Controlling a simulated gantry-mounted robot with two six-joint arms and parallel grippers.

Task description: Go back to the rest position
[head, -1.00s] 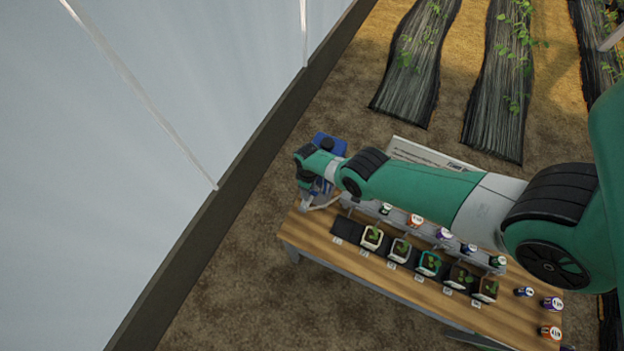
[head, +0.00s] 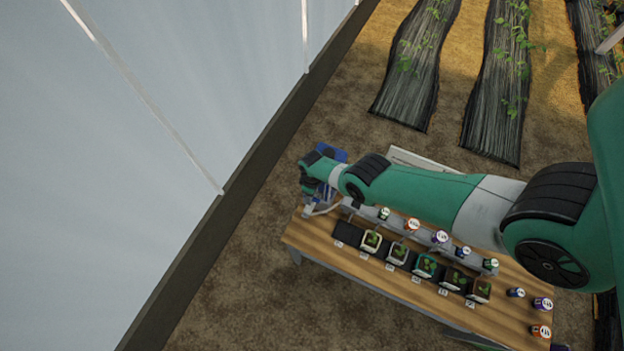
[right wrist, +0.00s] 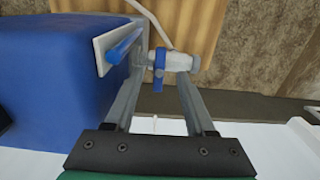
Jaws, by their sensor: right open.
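My right arm reaches across the head view from the right. Its gripper (head: 317,207) is at the far left end of the wooden table (head: 318,243), small and partly hidden by the wrist. In the right wrist view the two grey fingers (right wrist: 158,82) stand apart. Just beyond the fingertips is a white pipe fitting (right wrist: 181,61) with a blue clip-like part (right wrist: 159,68). I cannot tell whether a finger touches it. A blue tank (right wrist: 60,75) is left of the fingers, with a blue lever (right wrist: 122,47) on a white plate beside it. My left gripper is not in view.
Several potted seedlings (head: 372,240) stand in a row on the table, with labelled bottles (head: 411,225) on a grey rack behind them. More bottles (head: 542,304) stand at the right end. A pale greenhouse wall (head: 130,190) rises at left. Bare soil (head: 250,290) lies in front.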

